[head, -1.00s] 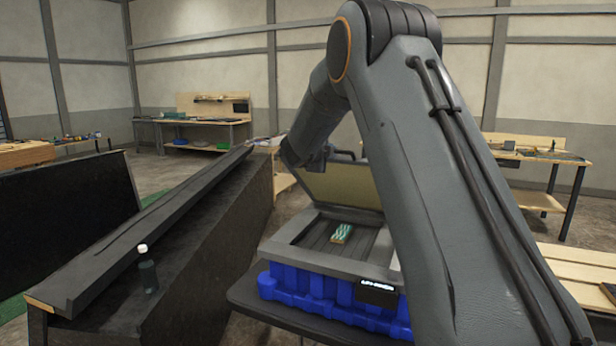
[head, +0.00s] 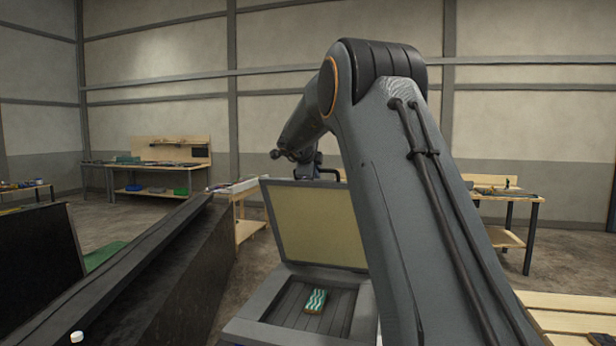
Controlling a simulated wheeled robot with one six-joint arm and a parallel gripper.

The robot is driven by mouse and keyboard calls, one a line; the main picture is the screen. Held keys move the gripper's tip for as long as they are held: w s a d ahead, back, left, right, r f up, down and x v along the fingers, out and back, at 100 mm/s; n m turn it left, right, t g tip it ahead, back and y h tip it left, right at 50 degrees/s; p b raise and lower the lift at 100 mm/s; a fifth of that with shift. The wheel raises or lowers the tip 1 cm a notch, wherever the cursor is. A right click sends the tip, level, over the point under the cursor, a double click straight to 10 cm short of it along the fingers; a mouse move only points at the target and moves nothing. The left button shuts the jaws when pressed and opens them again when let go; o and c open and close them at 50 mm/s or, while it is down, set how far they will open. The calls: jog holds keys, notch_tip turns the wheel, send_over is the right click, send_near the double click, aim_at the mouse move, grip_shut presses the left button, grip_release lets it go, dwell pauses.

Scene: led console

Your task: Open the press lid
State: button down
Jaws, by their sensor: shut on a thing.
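The press lid (head: 316,228) stands raised and steeply tilted at the back of the press (head: 262,328), its yellowish inner face toward me. Its dark handle (head: 331,171) shows at the lid's top edge. My gripper (head: 318,167) is at that edge beside the handle, shut on it; the fingers are small and partly hidden behind the lid and my arm. A green and white striped piece (head: 315,301) lies in the dark, ridged bed of the open press. My arm covers the right side of the press.
A long dark sloped console (head: 150,270) runs along the left, with a white-topped knob (head: 76,337) at its near end. Workbenches (head: 160,168) stand by the far wall. A light slatted wooden top (head: 565,315) is at the right.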

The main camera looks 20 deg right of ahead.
jog(key=shift+w+d, duration=0.2)
jog(key=shift+d, duration=0.2)
jog(key=shift+f, duration=0.1)
jog(key=c, duration=1.8)
grip_release()
jog(key=shift+a, duration=0.1)
jog(key=shift+s+a, duration=0.15)
jog(key=shift+a, duration=0.05)
jog(key=b+v, duration=0.2)
jog(key=v, duration=0.5)
jog(key=shift+r+b, duration=0.35)
jog(key=shift+r, duration=0.2)
jog(key=shift+s, duration=0.15)
